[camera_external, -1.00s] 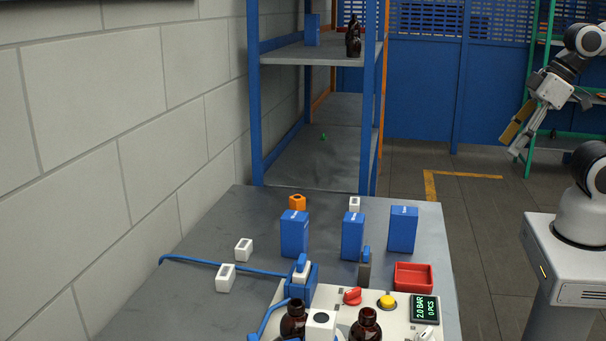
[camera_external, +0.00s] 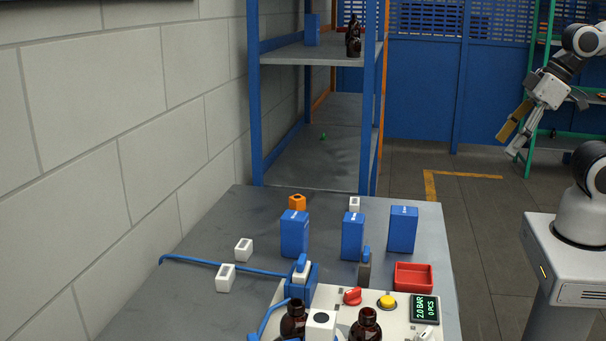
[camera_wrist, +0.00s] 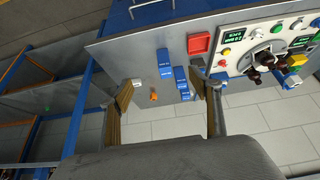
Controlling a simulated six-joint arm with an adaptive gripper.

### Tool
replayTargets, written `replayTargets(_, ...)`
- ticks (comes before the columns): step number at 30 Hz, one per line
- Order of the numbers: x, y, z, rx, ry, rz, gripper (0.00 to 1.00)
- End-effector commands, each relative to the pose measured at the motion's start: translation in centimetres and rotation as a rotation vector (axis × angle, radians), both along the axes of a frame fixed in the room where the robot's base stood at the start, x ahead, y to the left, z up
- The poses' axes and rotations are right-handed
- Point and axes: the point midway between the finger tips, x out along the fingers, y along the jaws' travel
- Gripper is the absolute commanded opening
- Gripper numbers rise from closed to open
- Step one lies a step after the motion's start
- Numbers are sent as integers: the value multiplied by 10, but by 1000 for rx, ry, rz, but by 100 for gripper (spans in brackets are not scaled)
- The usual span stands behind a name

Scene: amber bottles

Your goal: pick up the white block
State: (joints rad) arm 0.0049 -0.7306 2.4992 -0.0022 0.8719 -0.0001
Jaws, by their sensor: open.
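Several small white blocks with dark openings are on the grey table in the external view. One white block (camera_external: 243,249) and another white block (camera_external: 225,278) are at the left, and a third (camera_external: 354,204) is at the back behind the blue boxes. A white block (camera_external: 320,325) with a dark round top is at the front by the bottles. My gripper (camera_external: 508,144) is open and empty, high at the right, well away from the table. In the wrist view its fingers (camera_wrist: 165,85) are spread, with a small white block (camera_wrist: 137,82) showing near the left finger.
Three blue boxes (camera_external: 352,236) stand mid-table, with an orange block (camera_external: 297,202) behind the left one. A red tray (camera_external: 413,277), a control panel (camera_external: 395,314) and brown bottles (camera_external: 366,325) are at the front. Blue-framed shelving (camera_external: 310,52) rises behind the table.

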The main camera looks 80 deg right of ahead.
Motion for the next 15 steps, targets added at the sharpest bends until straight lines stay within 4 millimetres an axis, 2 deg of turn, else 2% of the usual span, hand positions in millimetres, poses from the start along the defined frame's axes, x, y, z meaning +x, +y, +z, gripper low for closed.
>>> replayTargets(5, 23, -5, -4, -6, -20, -14, 63)
replayTargets(15, 90, -25, -18, -30, -95, -48, 63)
